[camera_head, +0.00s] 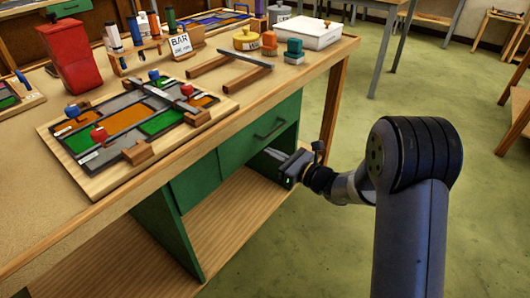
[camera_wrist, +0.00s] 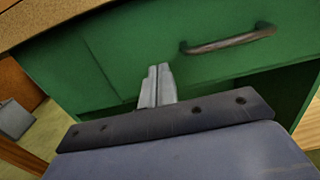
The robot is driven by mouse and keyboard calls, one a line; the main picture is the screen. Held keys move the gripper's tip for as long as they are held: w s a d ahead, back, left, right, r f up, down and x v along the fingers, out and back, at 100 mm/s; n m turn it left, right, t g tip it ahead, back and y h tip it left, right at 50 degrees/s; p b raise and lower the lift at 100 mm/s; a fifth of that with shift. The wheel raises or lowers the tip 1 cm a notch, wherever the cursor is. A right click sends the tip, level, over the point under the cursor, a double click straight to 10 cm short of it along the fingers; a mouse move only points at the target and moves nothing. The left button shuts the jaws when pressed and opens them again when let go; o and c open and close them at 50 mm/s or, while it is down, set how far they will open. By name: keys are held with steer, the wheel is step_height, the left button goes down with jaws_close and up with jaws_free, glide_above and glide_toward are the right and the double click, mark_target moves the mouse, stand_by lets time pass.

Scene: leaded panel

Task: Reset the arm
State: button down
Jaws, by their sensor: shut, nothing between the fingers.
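My gripper (camera_head: 272,154) is below the level of the bench top, in front of the green drawer (camera_head: 246,138) and to the right of the leaded panel. In the wrist view its two fingers (camera_wrist: 158,74) are together with nothing between them, pointing at the green drawer front. The drawer's dark handle (camera_wrist: 228,43) is up and to the right of the fingertips. I cannot tell whether the fingertips touch the green front. My arm reaches in from the lower right of the head view.
The wooden bench (camera_head: 250,98) holds the leaded panel (camera_head: 135,122) on its board, a red bin (camera_head: 74,58), a BAR card (camera_head: 181,45) and a white box (camera_head: 305,33). A lower shelf (camera_head: 235,225) lies under the drawer. Green floor (camera_head: 440,85) is clear at the right.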

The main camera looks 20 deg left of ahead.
mark_target(247, 142)
steer(key=v, duration=0.7)
steer(key=shift+w, duration=0.1)
steer(key=x, duration=1.3)
steer(key=shift+a+f, duration=0.1)
steer(key=shift+a, duration=0.2)
steer(key=shift+d+f, duration=0.1)
